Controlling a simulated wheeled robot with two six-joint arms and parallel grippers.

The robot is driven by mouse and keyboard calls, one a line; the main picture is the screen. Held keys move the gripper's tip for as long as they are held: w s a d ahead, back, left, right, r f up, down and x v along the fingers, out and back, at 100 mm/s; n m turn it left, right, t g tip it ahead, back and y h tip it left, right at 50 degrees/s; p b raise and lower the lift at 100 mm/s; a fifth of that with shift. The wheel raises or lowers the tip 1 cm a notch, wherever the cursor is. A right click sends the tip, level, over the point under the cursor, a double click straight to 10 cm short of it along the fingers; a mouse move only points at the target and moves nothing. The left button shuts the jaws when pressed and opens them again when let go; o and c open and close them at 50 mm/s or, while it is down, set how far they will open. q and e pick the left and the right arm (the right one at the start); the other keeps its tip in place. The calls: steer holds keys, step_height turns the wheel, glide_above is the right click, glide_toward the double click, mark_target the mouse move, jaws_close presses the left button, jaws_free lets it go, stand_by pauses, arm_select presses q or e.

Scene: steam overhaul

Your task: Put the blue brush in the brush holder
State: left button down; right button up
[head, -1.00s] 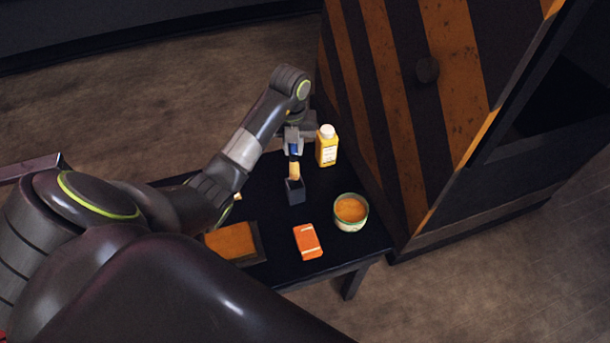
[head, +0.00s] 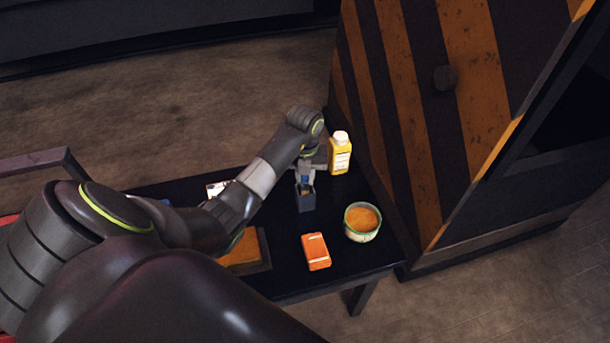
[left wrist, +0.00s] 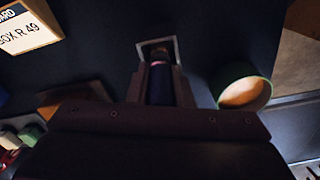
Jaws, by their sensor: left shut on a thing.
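The dark square brush holder (head: 306,203) stands on the black table in the head view; its open mouth also shows in the left wrist view (left wrist: 143,49). The blue brush (left wrist: 158,86) is held in my left gripper (head: 305,177), which is shut on its dark blue handle. The gripper is right above the holder. The brush's lower end is at and inside the holder's mouth; how deep it reaches is hidden by the walls. In the left wrist view the gripper's fingers (left wrist: 159,90) lie on both sides of the handle. My right gripper is not in view.
A yellow bottle (head: 340,156) stands close behind the gripper. A tin with orange contents (head: 361,224) and an orange packet (head: 316,252) lie nearer the front. A white labelled box (left wrist: 28,30) is at the left. A striped cabinet (head: 420,120) borders the table's right side.

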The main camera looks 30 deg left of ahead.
arm_select(q)
steer(key=c, duration=1.7)
jaws_free()
steer(key=shift+f, duration=0.15)
steer(key=shift+c, duration=0.2)
steer(key=o, duration=0.4)
steer(key=shift+o, duration=0.2)
steer(key=shift+r, duration=0.25)
step_height(320, 180, up, 4)
steer(key=shift+f, duration=0.1)
step_height(320, 180, up, 6)
steer(key=p, duration=0.4)
steer(key=shift+p, duration=0.3)
steer(key=shift+r+p, duration=0.95)
steer(key=shift+r, duration=0.1)
